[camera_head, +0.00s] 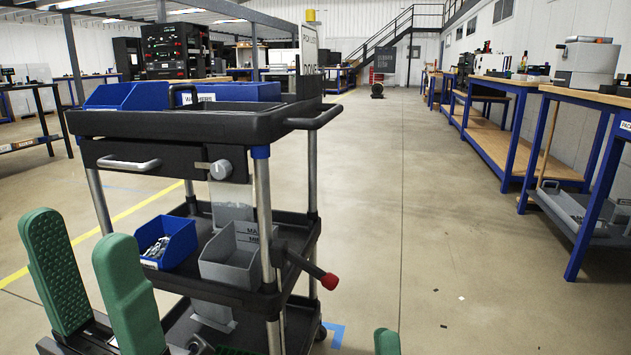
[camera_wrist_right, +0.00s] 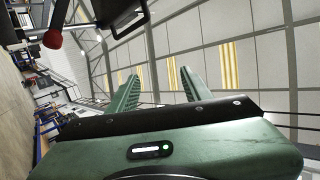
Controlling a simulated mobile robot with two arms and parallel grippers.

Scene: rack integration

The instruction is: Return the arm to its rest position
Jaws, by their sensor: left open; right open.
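My left gripper (camera_head: 80,240) is at the lower left of the head view, in front of the cart. Its two green fingers stand apart with nothing between them. My right gripper shows in its wrist view (camera_wrist_right: 158,82) with both green fingers spread and empty, pointing toward the wall and ceiling. In the head view only a green tip of it (camera_head: 387,342) shows at the bottom edge. Another green patch at the bottom, under the cart, is too cut off to identify.
A black cart (camera_head: 190,125) stands close ahead. It holds a blue bin (camera_head: 166,243) with metal parts, a grey bin (camera_head: 232,255) and a red-tipped lever (camera_head: 328,281). Blue-legged workbenches (camera_head: 520,84) line the right.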

